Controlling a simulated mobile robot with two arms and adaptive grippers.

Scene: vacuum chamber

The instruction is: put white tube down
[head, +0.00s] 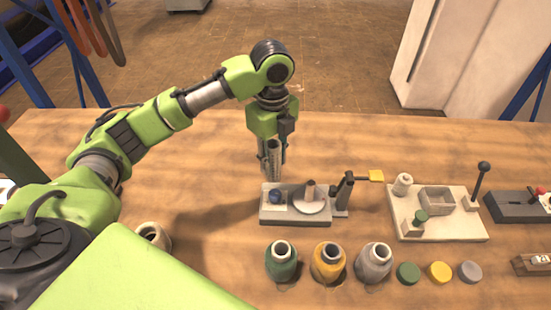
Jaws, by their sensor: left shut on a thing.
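My left gripper (271,172) points down above the back left edge of a grey fixture (290,217) on the wooden table. It is shut on a narrow, pale upright tube (273,152), which looks like the white tube; its colour is dulled by shade and the fingers partly hide it. I cannot tell whether its lower end touches the fixture. The fixture carries a dark blue ball-like part, a pale round dish with a brown peg, and a dark lever with a yellow tab (376,176). My right gripper is not in view.
Green (281,260), yellow (328,262) and grey (374,262) bottles stand in front, beside several coloured caps. A cream bottle (152,237) stands left, partly hidden by my arm. A cream board (438,226) with a lever (480,182) lies right.

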